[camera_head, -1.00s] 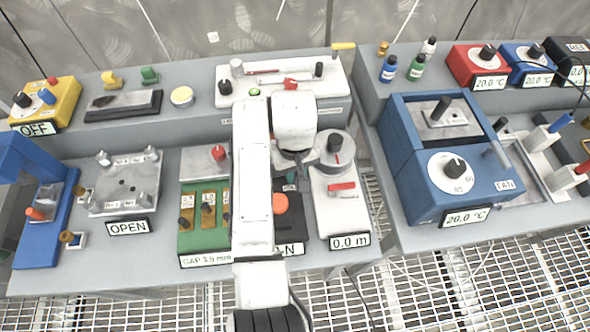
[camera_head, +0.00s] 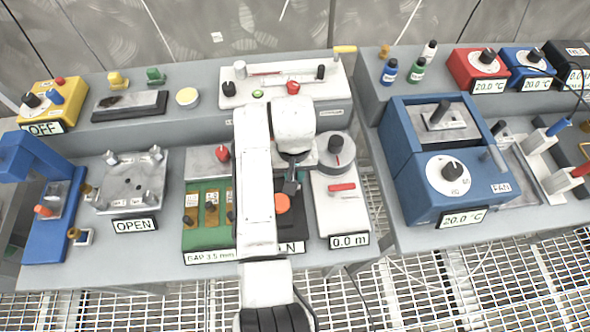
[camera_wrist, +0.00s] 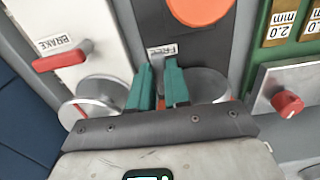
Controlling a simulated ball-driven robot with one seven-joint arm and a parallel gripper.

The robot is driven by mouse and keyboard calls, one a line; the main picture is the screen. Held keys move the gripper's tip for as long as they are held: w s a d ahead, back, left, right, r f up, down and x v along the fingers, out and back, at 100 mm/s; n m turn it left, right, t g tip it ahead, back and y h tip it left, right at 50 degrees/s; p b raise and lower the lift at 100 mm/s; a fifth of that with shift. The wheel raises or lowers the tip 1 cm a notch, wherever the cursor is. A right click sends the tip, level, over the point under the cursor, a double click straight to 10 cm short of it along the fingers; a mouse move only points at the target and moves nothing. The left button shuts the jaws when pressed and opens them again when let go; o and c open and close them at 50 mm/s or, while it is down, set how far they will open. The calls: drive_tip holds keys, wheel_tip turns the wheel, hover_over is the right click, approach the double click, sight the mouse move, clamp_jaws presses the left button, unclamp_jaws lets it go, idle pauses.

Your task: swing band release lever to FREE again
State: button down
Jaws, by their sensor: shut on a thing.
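In the wrist view, my gripper (camera_wrist: 158,78) has its two teal fingers close together, shut on a narrow orange-red piece (camera_wrist: 160,102), apparently the band release lever. Most of that piece is hidden by the fingers. The FREE label (camera_wrist: 163,50) on the dark unit lies just beyond the fingertips. In the head view, my gripper (camera_head: 291,186) is low over the dark unit, just behind its orange disc (camera_head: 283,204). The disc also shows at the top of the wrist view (camera_wrist: 200,10). The lever's exact angle cannot be told.
A white unit with a red BRAKE lever (camera_wrist: 62,57) and round metal parts stands beside the dark unit. On the other side are a green gauge block (camera_head: 197,238) and a metal block with a red knob (camera_wrist: 287,103). A blue FAN box (camera_head: 408,190) stands farther right.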

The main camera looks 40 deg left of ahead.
drive_tip(key=c, duration=1.1)
unclamp_jaws()
wheel_tip(320, 180, up, 11)
drive_tip(key=shift+f+b, duration=0.1)
drive_tip(key=shift+b, duration=0.2)
